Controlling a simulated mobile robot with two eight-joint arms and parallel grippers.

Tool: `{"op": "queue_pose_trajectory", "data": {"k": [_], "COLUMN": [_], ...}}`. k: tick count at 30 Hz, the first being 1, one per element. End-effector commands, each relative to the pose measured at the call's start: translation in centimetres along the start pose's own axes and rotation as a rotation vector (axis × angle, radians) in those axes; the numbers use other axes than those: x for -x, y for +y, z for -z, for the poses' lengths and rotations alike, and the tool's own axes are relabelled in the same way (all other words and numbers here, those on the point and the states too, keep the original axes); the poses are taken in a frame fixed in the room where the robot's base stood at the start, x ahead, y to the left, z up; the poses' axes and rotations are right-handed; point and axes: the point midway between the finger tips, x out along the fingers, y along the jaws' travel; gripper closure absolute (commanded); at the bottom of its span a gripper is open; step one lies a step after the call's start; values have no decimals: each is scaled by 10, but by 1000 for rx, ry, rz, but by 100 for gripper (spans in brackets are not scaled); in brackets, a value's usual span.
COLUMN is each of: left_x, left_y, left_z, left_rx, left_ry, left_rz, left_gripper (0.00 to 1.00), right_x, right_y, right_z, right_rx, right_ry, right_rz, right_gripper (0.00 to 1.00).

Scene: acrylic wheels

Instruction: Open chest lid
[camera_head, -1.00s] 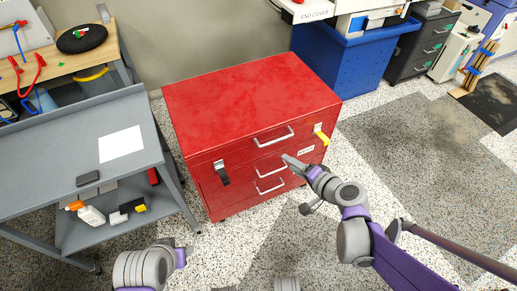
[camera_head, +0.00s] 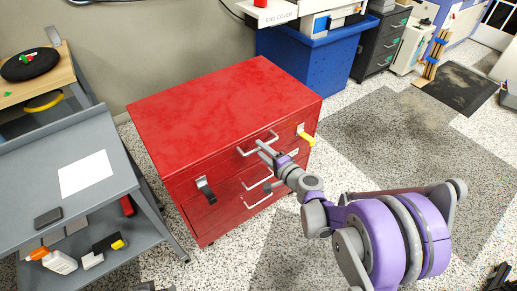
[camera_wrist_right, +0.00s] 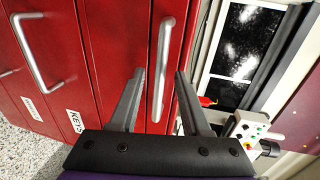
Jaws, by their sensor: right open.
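The red chest (camera_head: 220,110) stands on the floor against the wall, and its lid is down. The metal lid handle (camera_head: 248,151) is on the upper front; in the wrist view this handle (camera_wrist_right: 165,60) runs upright in the picture. My right gripper (camera_head: 264,149) is at the handle in the head view. In the wrist view the right gripper (camera_wrist_right: 160,74) is open, with one finger on each side of the handle and gaps between. A dark latch (camera_head: 206,190) and a second latch with a yellow part (camera_head: 308,138) are on the front. My left gripper is out of view.
A grey workbench (camera_head: 118,178) with paper stands at the left, close to the chest. A blue bin (camera_head: 305,65) is behind at the right. Two drawer handles (camera_head: 257,183) (camera_head: 258,201) sit below the lid handle. Floor at the right is open.

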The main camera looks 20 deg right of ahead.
Motion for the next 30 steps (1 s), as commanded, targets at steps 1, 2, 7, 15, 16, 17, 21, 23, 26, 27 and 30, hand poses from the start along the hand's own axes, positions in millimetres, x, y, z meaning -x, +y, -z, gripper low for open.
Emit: {"op": "queue_pose_trajectory", "data": {"k": [1,2,7,15,16,17,21,23,26,27,30], "left_x": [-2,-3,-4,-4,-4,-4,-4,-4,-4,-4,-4], "left_y": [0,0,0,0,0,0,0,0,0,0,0], "left_z": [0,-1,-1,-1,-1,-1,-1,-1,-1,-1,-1], "left_rx": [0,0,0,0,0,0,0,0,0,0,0], "left_ry": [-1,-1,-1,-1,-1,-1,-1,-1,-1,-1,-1], "left_rz": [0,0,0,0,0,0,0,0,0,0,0], "left_gripper": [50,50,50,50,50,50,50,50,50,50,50], "right_x": [-8,-11,-22,-23,-23,-23,-23,-22,-22,-22,-22], "right_y": [1,1,0,0,0,0,0,0,0,0,0], "right_z": [0,0,0,0,0,0,0,0,0,0,0], "right_rx": [0,0,1,1,1,1,1,1,1,1,1], "right_ry": [-1,-2,-1,0,0,0,0,0,-1,-1,-1], "right_rz": [0,0,0,0,0,0,0,0,0,0,0], "right_gripper": [53,53,53,53,56,62,87,98,100,100,100]}}
